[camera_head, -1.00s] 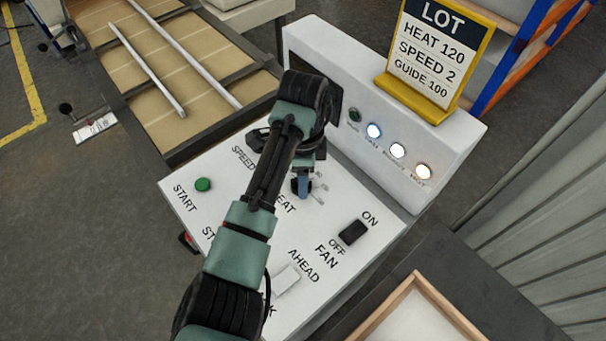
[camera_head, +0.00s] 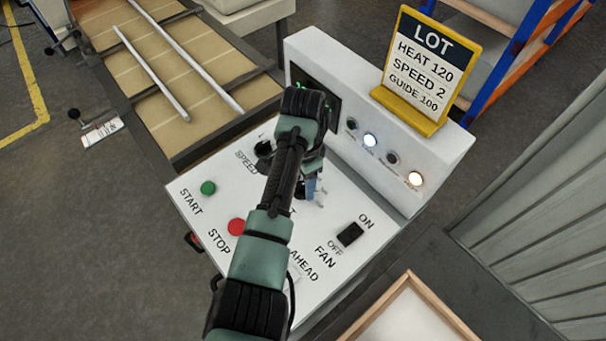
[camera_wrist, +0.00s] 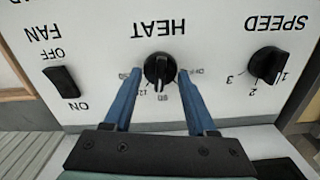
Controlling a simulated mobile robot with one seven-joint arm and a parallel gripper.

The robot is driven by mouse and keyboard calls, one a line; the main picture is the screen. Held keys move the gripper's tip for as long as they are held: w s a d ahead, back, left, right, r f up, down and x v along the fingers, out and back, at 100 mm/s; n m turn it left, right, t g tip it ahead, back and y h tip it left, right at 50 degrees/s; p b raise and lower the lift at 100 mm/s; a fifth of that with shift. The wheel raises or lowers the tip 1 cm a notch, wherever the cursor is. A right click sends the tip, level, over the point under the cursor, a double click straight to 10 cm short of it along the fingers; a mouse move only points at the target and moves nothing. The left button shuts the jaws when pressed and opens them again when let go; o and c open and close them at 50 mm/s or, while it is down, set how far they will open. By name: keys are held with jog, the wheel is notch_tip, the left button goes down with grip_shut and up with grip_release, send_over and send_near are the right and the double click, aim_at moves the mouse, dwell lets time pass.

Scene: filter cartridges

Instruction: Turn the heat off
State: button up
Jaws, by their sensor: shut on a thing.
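The black HEAT knob (camera_wrist: 158,69) sits between the blue fingers of my gripper (camera_wrist: 160,74) in the wrist view. The fingers are shut on it, one on each side. Its pale pointer mark faces the lower edge of that picture; the small scale labels around it are hard to read. In the head view my gripper (camera_head: 308,188) is down at the white control panel (camera_head: 262,195), and my arm hides most of the knob and its HEAT label.
The SPEED knob (camera_wrist: 267,64) and the black FAN switch (camera_wrist: 62,81) flank the knob. A green START button (camera_head: 208,188) and red STOP button (camera_head: 237,227) lie left of my arm. A yellow-framed LOT sign (camera_head: 425,65) reads HEAT 120. Two lamps are lit, including the rightmost (camera_head: 415,179).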

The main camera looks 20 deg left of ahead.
jog(key=n+p, duration=0.2)
jog(key=n, duration=0.2)
jog(key=shift+r+n, duration=0.1)
jog(key=shift+n, duration=0.2)
jog(key=n+p, duration=0.1)
jog(key=n, duration=0.3)
jog(key=shift+a+n, duration=0.1)
jog(key=shift+n, duration=0.2)
jog(key=n+p, duration=0.1)
jog(key=n, duration=0.3)
jog(key=shift+a, duration=0.1)
jog(key=shift+a+n+p, duration=0.1)
jog(key=shift+n+p, duration=0.3)
jog(key=shift+n, duration=1.9)
jog(key=o, duration=1.3)
jog(key=shift+o, duration=0.2)
notch_tip(320, 180, up, 13)
jog(key=b, duration=0.1)
